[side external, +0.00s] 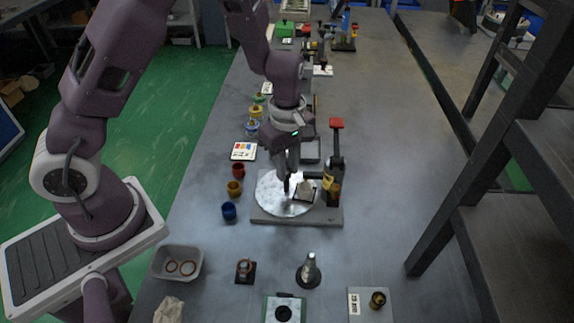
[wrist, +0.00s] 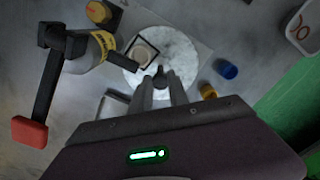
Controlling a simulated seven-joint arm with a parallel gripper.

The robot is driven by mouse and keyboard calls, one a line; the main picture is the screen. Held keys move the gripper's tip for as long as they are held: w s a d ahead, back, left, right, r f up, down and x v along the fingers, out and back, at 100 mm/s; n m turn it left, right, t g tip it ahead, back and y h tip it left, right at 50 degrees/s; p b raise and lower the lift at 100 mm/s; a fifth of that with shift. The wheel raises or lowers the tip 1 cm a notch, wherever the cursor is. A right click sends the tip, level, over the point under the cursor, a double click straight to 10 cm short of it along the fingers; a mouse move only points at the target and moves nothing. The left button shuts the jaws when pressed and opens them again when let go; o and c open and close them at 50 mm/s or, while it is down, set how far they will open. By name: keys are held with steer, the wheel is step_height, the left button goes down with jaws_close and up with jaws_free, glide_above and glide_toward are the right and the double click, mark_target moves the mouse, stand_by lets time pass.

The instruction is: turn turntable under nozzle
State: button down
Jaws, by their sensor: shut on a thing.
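The turntable (side external: 270,193) is a white mottled disc on a grey base plate; it also shows in the wrist view (wrist: 180,48). My gripper (side external: 287,192) points down over the disc. In the wrist view my gripper (wrist: 161,78) is shut on a small dark peg (wrist: 160,70) on the disc. A pale round piece in a dark square frame (wrist: 143,52) sits near the disc's edge, also visible in the side view (side external: 305,188). The nozzle (wrist: 122,66) reaches from a yellow-banded cylinder beside the disc, its tip near that frame. My fingers hide part of the disc.
A red-topped lever (wrist: 30,131) stands beside the nozzle, also in the side view (side external: 337,123). A grey bin (side external: 178,263) holds rings. The table's right side is clear.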

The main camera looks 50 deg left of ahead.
steer(key=shift+n, duration=0.6)
steer(key=shift+w+n, duration=0.1)
steer(key=shift+n, duration=0.5)
steer(key=c, duration=1.3)
jaws_free()
steer(key=shift+o, duration=0.2)
steer(key=shift+r, duration=0.15)
step_height(320, 180, up, 7)
steer(key=shift+f, duration=0.15)
